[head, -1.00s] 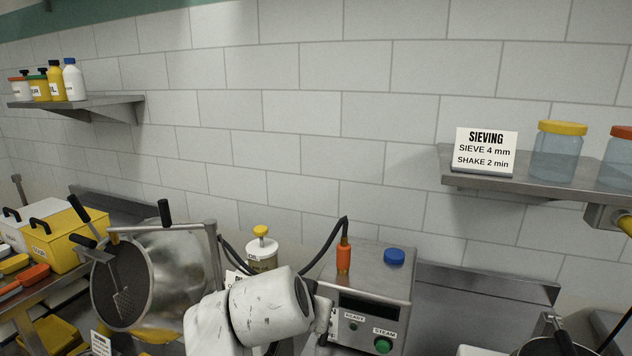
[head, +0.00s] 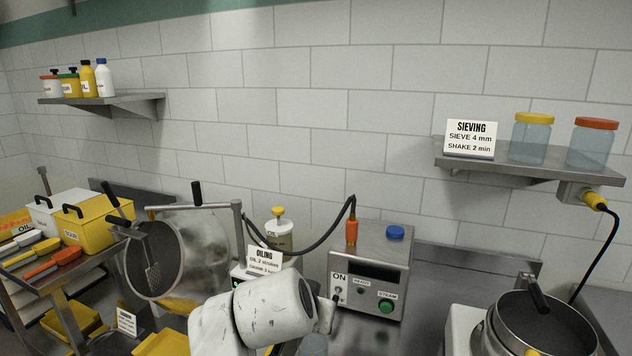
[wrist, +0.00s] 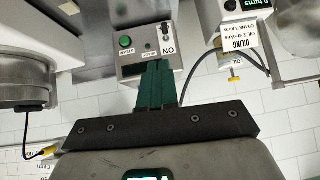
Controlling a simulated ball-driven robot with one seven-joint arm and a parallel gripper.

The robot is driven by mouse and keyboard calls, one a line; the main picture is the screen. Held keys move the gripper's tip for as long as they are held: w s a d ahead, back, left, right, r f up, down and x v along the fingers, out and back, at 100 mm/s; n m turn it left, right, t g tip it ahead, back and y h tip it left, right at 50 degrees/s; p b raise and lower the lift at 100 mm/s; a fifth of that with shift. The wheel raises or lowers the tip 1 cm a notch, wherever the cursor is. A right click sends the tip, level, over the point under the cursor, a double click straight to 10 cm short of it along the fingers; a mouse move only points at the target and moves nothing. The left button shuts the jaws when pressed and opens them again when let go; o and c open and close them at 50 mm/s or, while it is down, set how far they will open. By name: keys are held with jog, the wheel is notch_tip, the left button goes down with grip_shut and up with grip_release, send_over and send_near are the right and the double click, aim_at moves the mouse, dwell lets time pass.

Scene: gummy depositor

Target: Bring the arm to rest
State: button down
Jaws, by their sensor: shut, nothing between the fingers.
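My gripper (wrist: 158,85) shows in the wrist view as two dark green fingers pressed together, with nothing between them. The fingers point at the steel steam box, whose front (wrist: 145,50) shows upside down beyond them. How far apart the fingertips and the box are, I cannot tell. In the head view my white arm reaches up from the bottom edge, in front of the same steam box (head: 369,262). The fingers cannot be made out there.
A sieve pan (head: 535,325) is at lower right. A wall shelf (head: 540,168) holds jars. A cable (head: 325,238) loops behind my arm.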

jog(key=s+d+f+n+g, duration=0.1)
jog(key=s+d+f, duration=0.35)
jog(key=d, duration=0.35)
jog(key=s+d+f, duration=0.3)
jog(key=d+f, duration=0.2)
jog(key=d, duration=0.3)
jog(key=s+d+f+n+g, duration=0.1)
jog(key=s+d+f, duration=0.25)
jog(key=d, duration=0.45)
jog(key=s+d+f+n+y, duration=0.1)
jog(key=s+f, duration=0.1)
jog(key=s, duration=0.4)
jog(key=s+d+f+g, duration=0.1)
jog(key=s+f, duration=0.1)
jog(key=s, duration=0.3)
jog(key=s+d+f+n+y, duration=0.1)
jog(key=s+f, duration=0.2)
jog(key=s, duration=0.3)
jog(key=s+f+g+b, duration=0.2)
jog(key=s+f+b, duration=0.3)
jog(key=f, duration=0.3)
jog(key=s+d+f+g+b, duration=0.1)
jog(key=s+f+g+b, duration=0.1)
jog(key=s+f+b, duration=0.3)
notch_tip(320, 180, down, 3)
jog(key=shift+s+m+g, duration=0.3)
jog(key=shift+s, duration=0.3)
